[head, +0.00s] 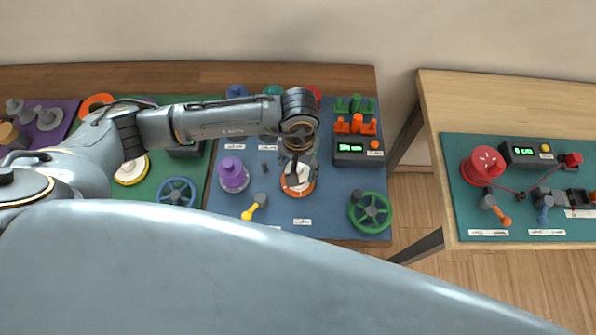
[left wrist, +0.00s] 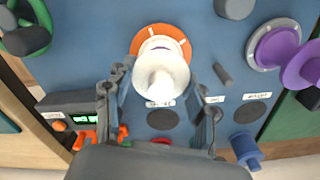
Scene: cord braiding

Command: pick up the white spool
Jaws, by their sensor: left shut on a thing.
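The white spool (head: 296,181) stands over an orange-ringed base (head: 309,190) on the blue mat (head: 325,205), partly hidden under my left gripper in the head view. In the left wrist view the white spool (left wrist: 162,72) lies between the two fingers, with the orange ring (left wrist: 158,33) behind it. My left gripper (head: 298,163) comes down from above and is shut on the spool; it also shows in the left wrist view (left wrist: 158,82). Whether the spool is clear of its base I cannot tell. My right gripper is not in view.
A purple spool (head: 232,173) stands left of the white one. A yellow-handled crank (head: 254,207), a green handwheel (head: 370,212) and a black display box (head: 358,151) are nearby. A second table with a red spool (head: 483,166) stands to the right, across a gap.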

